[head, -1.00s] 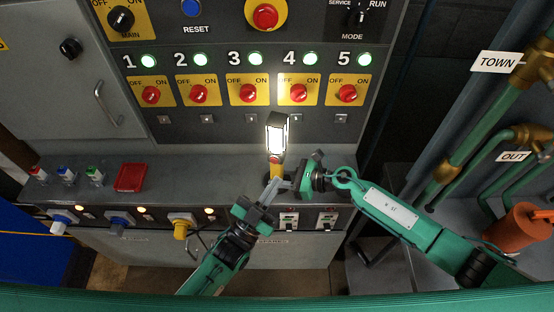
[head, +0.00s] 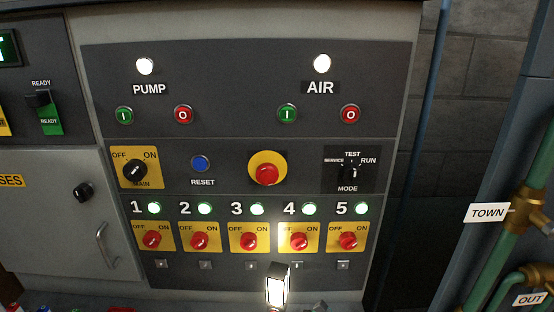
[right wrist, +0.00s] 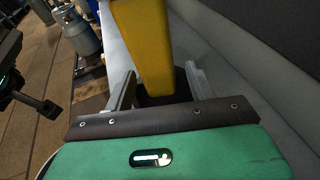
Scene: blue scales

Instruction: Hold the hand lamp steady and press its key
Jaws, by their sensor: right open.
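The hand lamp (head: 277,287) is lit and stands upright at the bottom edge of the head view, its lower part cut off. In the right wrist view its yellow handle (right wrist: 144,45) rises between the two fingers of my right gripper (right wrist: 160,85). That gripper is open, one finger on each side of the handle, with a gap visible on the left. A dark part at the left edge of the right wrist view looks like my left gripper (right wrist: 35,102); its jaws cannot be made out. The lamp's key is not seen.
The panel behind the lamp carries several red rotary switches (head: 249,241) with lit green lamps above, a red stop button (head: 267,174) and a mode switch (head: 350,173). Green pipes (head: 490,255) run at the right. A gas cylinder (right wrist: 78,30) shows in the right wrist view.

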